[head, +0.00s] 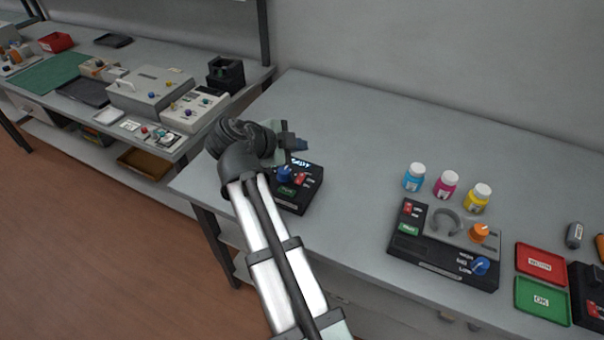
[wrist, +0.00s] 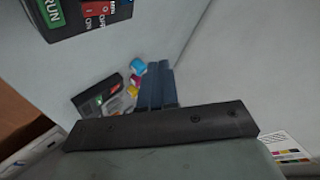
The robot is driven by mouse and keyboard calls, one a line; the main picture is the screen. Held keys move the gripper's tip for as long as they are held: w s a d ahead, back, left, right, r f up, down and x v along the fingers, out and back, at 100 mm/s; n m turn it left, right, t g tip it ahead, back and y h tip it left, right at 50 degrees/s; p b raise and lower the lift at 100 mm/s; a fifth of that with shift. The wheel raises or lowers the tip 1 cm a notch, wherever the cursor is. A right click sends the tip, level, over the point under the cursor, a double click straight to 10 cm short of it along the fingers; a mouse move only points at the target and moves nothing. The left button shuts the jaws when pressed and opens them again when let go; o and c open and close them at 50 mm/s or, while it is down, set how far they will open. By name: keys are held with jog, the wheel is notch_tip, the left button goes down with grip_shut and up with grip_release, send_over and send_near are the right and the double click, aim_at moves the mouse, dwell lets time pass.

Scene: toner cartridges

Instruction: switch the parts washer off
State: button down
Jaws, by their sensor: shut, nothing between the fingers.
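My gripper (head: 291,142) is above the left part of the right bench, at the back edge of a black control box. Its blue-grey fingers (wrist: 156,86) are together and empty in the wrist view. The black box (head: 292,204) has a blue knob (head: 285,174), a red switch (head: 300,179), a green button (head: 287,190) and a lit display (head: 301,162). In the wrist view its red switch (wrist: 97,9) and green RUN label (wrist: 48,12) show at the top left, apart from the fingers. No readable name tells which device is the parts washer.
A second black device (head: 440,272) with orange and blue knobs stands right, before three bottles (head: 446,184). Red (head: 541,262) and green (head: 542,300) trays lie beside it. The left bench holds a grey lidded box (head: 150,92) and a white panel (head: 194,110). The right bench's back middle is clear.

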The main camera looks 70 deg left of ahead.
aim_at(298, 179)
jog(key=shift+s, duration=0.4)
jog(key=shift+w+a+f, duration=0.2)
jog(key=shift+f, duration=1.2)
jog(key=shift+w+a+f, duration=0.15)
jog(key=shift+w+f, duration=0.1)
jog(key=shift+f, duration=1.2)
jog(key=shift+w+a+f, duration=0.2)
jog(key=shift+f, duration=1.2)
jog(key=shift+w+a+f, duration=0.1)
jog(key=shift+f, duration=0.65)
jog(key=shift+r, duration=0.75)
jog(key=shift+s+d+r, duration=0.15)
jog(key=shift+r, duration=0.65)
jog(key=shift+s+d+r, duration=0.15)
jog(key=shift+r, duration=0.7)
jog(key=shift+s+d+r, duration=0.15)
jog(key=shift+r, duration=0.65)
